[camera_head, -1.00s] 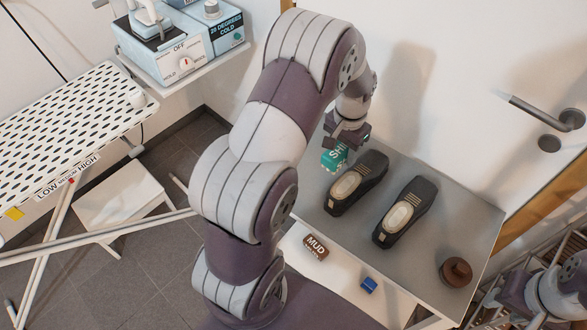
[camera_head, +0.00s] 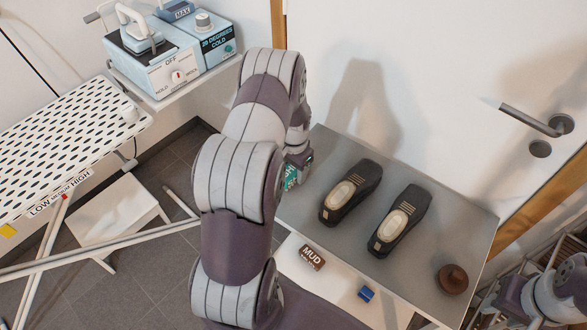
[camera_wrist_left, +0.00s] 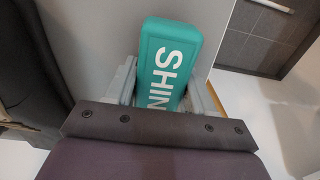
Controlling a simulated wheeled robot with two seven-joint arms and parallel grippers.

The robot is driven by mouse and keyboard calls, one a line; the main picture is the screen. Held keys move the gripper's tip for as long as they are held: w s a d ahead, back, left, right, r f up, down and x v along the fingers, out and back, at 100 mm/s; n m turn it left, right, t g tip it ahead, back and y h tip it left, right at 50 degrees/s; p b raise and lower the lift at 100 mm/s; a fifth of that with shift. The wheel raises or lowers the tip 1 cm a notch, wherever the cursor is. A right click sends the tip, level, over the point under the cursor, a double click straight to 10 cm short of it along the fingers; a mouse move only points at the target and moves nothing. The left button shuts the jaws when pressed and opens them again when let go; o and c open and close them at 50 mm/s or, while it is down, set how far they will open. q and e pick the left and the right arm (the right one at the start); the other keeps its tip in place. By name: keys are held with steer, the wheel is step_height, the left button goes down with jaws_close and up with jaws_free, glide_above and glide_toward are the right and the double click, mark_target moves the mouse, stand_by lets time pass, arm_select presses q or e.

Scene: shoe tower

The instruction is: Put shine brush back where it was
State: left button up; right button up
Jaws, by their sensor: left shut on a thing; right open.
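The shine brush is a teal block with white "SHIN" lettering, large in the left wrist view (camera_wrist_left: 172,58). In the head view only a teal sliver of the shine brush (camera_head: 290,180) shows beside my arm. My left gripper (camera_head: 296,164) is shut on it, near the left end of the grey table top. The left wrist view shows the fingers (camera_wrist_left: 165,95) on both sides of the brush. Whether the brush touches the table is hidden. My right gripper is not clearly visible; part of my right arm shows at the lower right.
Two dark shoes (camera_head: 351,193) (camera_head: 400,220) stand on the grey table (camera_head: 330,150). A brown round object (camera_head: 452,279) sits at its right end. A brown MUD brush (camera_head: 312,257) and a blue block (camera_head: 366,294) lie on the lower white surface. An ironing board (camera_head: 60,140) stands left.

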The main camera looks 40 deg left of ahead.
arm_select(q)
steer(key=o, duration=1.2)
steer(key=shift+f, duration=0.15)
step_height(320, 180, up, 13)
steer(key=d, duration=0.1)
steer(key=s+d+r, duration=0.2)
steer(key=s+d, duration=0.4)
steer(key=d, duration=0.2)
steer(key=s+d+r+t, duration=0.1)
steer(key=s+d+r, duration=0.2)
steer(key=s+d, duration=0.4)
steer(key=shift+s+d+n+t, duration=0.15)
steer(key=shift+d+n+t, duration=0.2)
steer(key=shift+d, duration=0.55)
